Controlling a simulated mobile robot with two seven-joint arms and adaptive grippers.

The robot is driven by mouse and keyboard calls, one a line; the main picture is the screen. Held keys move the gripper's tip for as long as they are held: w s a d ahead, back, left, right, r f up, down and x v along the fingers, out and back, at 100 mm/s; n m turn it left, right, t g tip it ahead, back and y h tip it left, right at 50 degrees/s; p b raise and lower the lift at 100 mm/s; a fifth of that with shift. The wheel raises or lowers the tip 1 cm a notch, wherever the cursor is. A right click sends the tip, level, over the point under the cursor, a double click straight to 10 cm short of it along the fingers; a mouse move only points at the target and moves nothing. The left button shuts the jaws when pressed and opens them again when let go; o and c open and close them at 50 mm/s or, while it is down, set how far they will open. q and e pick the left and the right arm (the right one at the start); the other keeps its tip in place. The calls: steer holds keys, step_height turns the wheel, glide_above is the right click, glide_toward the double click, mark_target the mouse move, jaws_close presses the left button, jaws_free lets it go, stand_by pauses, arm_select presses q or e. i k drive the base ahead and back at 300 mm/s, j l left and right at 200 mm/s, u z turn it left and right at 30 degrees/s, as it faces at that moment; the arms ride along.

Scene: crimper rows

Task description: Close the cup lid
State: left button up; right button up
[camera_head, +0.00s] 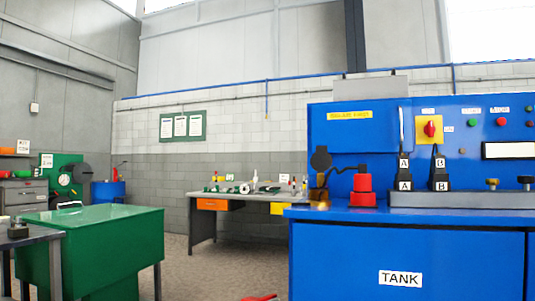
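A small brown, amber-coloured cup (319,198) stands at the left end of the blue bench top. A dark round lid (321,158) stands up above it, apart from the cup's mouth, so the cup looks open. A thin dark link appears to join the two, but it is too small to tell how. Neither of my grippers shows in this view.
Right of the cup stands a red block (362,190) with a dark curved piece. Black A and B blocks (404,175) stand farther right on the blue bench (400,235). A green table (95,225) is at the left, with open floor between.

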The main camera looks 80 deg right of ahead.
mark_target(321, 160)
steer(key=k+j+z, duration=0.1)
steer(key=z, duration=0.3)
steer(key=k+z, duration=0.1)
steer(key=z, duration=0.3)
steer(key=k+z, duration=0.1)
steer(key=z, duration=0.35)
steer(key=k+z, duration=0.15)
steer(key=z, duration=0.25)
steer(key=k+l+z, duration=0.65)
steer(key=l+u, duration=0.15)
steer(key=l, duration=0.5)
steer(key=i+l+u, duration=0.1)
steer(key=i+l, duration=0.15)
steer(key=i+l+u, duration=0.15)
steer(key=l, duration=0.3)
steer(key=i+l+u, duration=0.1)
steer(key=i+l, duration=0.15)
steer(key=l, duration=0.15)
steer(key=i+j+z, duration=0.1)
steer(key=z, duration=0.25)
steer(key=i+j+z, duration=0.1)
steer(key=j+z, duration=0.25)
steer(key=i+j+z, duration=0.25)
steer(key=j, duration=0.85)
steer(key=j+z, duration=0.3)
steer(key=j, duration=0.8)
